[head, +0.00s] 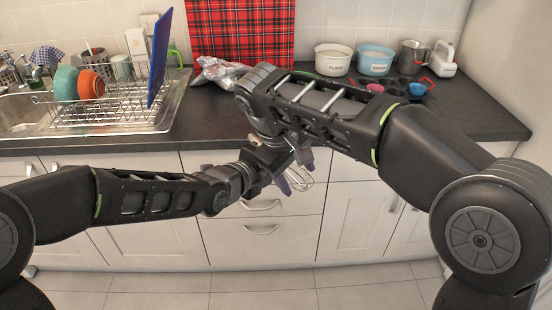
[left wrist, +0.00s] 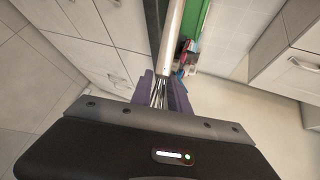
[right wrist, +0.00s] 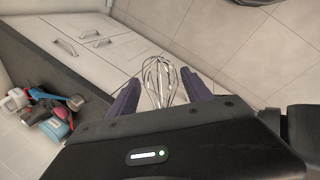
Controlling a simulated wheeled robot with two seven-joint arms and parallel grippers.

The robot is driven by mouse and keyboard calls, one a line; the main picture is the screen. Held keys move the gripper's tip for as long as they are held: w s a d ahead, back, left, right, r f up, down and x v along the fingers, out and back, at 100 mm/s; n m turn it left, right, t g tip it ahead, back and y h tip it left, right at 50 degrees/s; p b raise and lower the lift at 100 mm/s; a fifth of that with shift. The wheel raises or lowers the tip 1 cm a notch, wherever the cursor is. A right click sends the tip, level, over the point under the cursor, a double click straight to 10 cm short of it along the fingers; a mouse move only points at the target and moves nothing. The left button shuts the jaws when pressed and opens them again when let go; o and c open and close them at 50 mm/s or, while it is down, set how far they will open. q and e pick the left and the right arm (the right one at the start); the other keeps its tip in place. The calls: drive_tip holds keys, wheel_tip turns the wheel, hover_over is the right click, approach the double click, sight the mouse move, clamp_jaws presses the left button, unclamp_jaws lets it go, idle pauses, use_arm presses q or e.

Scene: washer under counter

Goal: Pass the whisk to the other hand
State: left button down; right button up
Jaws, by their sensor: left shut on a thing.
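The whisk (head: 301,180) has thin metal wire loops that show below my right gripper in the head view; the handle is hidden there. In the left wrist view its wires (left wrist: 159,94) run between the close-set purple fingers of my left gripper (left wrist: 163,90), which is shut on it. In the right wrist view the wire loops (right wrist: 160,78) stand between the purple fingers of my right gripper (right wrist: 162,92). These fingers are wide apart, with gaps to the wires.
A dark counter (head: 215,118) stands behind both grippers, with white drawers (head: 262,235) below. A dish rack (head: 105,110) with bowls is at the left. A flour tub (head: 332,60) and a muffin tray (head: 398,88) are at the back right. The floor in front is clear.

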drive_tip(key=o, duration=0.3)
